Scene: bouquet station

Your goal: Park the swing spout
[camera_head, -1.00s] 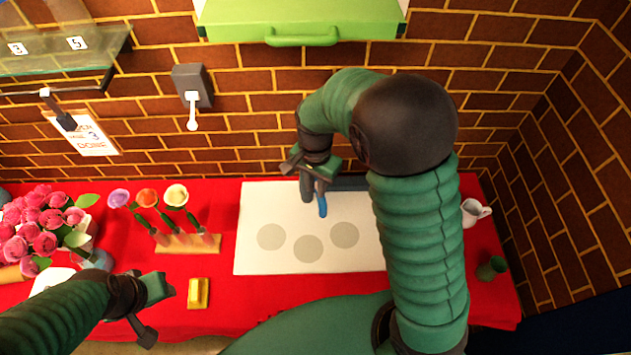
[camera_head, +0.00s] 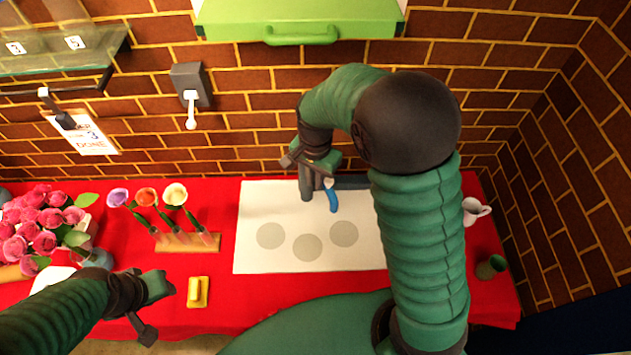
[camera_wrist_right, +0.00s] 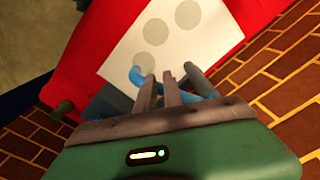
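The swing spout (camera_head: 333,201) is a blue curved tube over the back of the white board, beside a low grey block (camera_head: 350,182). In the right wrist view the blue spout (camera_wrist_right: 136,76) shows on both sides of my grey fingers. My right gripper (camera_head: 308,190) points down right beside the spout, on its left. In the wrist view its fingers (camera_wrist_right: 161,86) are close together, in front of part of the tube. I cannot tell if they clasp it or only touch it. My left gripper (camera_head: 152,308) is empty, fingers apart, at the front left.
The white board (camera_head: 257,205) with three grey discs lies on the red table. A wooden flower rack (camera_head: 180,243), a yellow block (camera_head: 198,292) and pink flowers (camera_head: 40,225) stand left. A white jug (camera_head: 474,210) and green cup (camera_head: 491,267) stand right. A brick wall closes the back.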

